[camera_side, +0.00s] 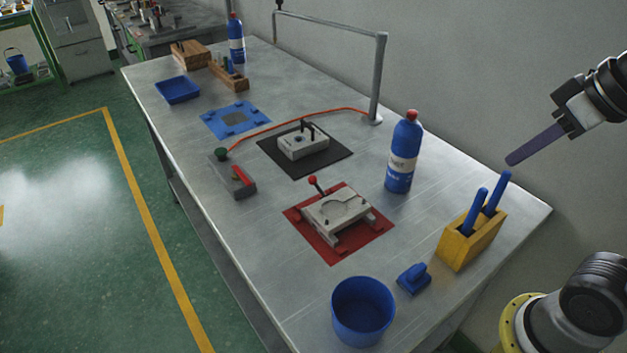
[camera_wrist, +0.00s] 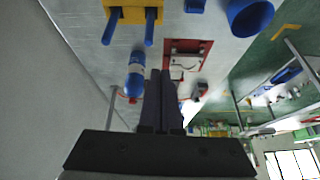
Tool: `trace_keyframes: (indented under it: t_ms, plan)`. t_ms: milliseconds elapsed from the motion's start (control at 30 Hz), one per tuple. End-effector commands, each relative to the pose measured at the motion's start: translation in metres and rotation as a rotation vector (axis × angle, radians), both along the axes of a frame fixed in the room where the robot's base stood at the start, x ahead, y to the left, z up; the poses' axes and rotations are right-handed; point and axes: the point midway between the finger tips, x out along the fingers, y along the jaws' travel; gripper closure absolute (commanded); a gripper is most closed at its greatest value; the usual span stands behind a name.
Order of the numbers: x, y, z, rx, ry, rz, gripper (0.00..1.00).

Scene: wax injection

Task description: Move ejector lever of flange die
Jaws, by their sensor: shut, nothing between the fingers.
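A light grey metal die (camera_side: 337,209), which appears to be the flange die, lies on a red mat (camera_side: 332,255) on the table. A lever with a red knob (camera_side: 313,182) stands up and tilted at its far left corner. In the wrist view the die (camera_wrist: 184,63) and red mat (camera_wrist: 198,45) lie beyond my fingertips; the lever is hard to make out. My gripper (camera_side: 508,161) is at the upper right of the side view, high above the table and well apart from the die. In the wrist view its long dark fingers (camera_wrist: 161,72) are together, shut and empty.
A blue bottle (camera_side: 403,155) and a yellow holder (camera_side: 466,243) with blue-handled tools stand between my gripper and the die. A blue bucket (camera_side: 362,310) and blue object (camera_side: 414,278) are in front. Behind are a second die (camera_side: 302,143) and a metal post (camera_side: 379,80).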

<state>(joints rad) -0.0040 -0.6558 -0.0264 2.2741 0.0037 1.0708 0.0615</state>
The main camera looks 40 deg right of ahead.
Motion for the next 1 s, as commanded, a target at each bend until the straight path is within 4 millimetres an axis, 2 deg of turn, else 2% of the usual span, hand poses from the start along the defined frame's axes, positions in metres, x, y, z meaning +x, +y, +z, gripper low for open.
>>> trace_keyframes:
  t_ms: [33,200,333,500,767,1000]
  plan:
    - [0.014,0.001,0.015,0.006,0.011,-0.003,1.00]
    - [0.055,0.006,0.049,0.018,0.053,-0.010,1.00]
    - [0.088,0.010,0.066,0.024,0.086,-0.012,1.00]
    - [0.132,0.017,0.078,0.030,0.135,-0.012,1.00]
    - [0.201,0.032,0.075,0.033,0.211,-0.006,1.00]
    - [0.262,0.048,0.050,0.031,0.288,0.002,1.00]
